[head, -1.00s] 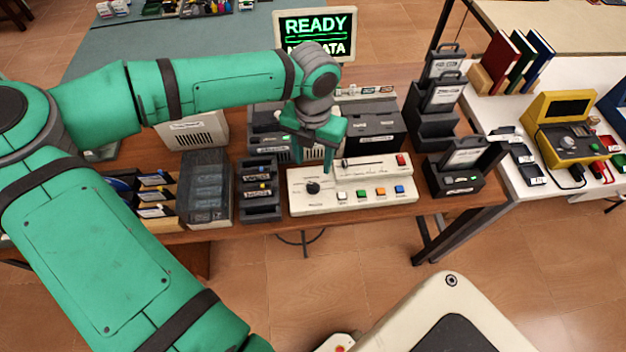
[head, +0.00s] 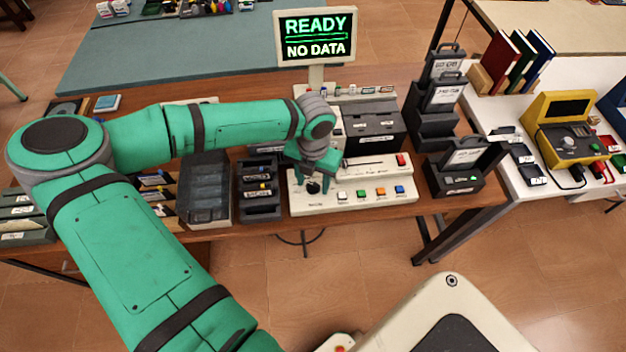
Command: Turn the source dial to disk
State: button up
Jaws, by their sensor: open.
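The source dial (head: 313,188) is a small black knob at the left end of a cream control panel (head: 355,203) on the wooden table. My gripper (head: 313,182) points down over the dial, its fingers open on either side of it. Whether the fingers touch the knob cannot be told. The gripper hides most of the dial's markings, so its setting cannot be read. The panel also has a row of coloured buttons, a slider and a red switch. A monitor (head: 316,36) behind shows "READY" and "NO DATA" in green and white.
Dark cartridge racks (head: 259,190) and a grey bin (head: 205,190) stand left of the panel. A black device (head: 465,165) stands close on its right. Dark boxes (head: 375,130) stand behind. A white table (head: 545,195) holds a yellow device (head: 565,128).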

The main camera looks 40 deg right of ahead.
jog(key=c, duration=1)
jog(key=shift+c, duration=0.2)
jog(key=m, duration=0.3)
jog(key=shift+m, duration=0.4)
jog(key=m, duration=0.4)
jog(key=shift+w+m, duration=0.1)
jog(key=shift+m, duration=0.2)
jog(key=m, duration=0.3)
jog(key=shift+m, duration=2.1)
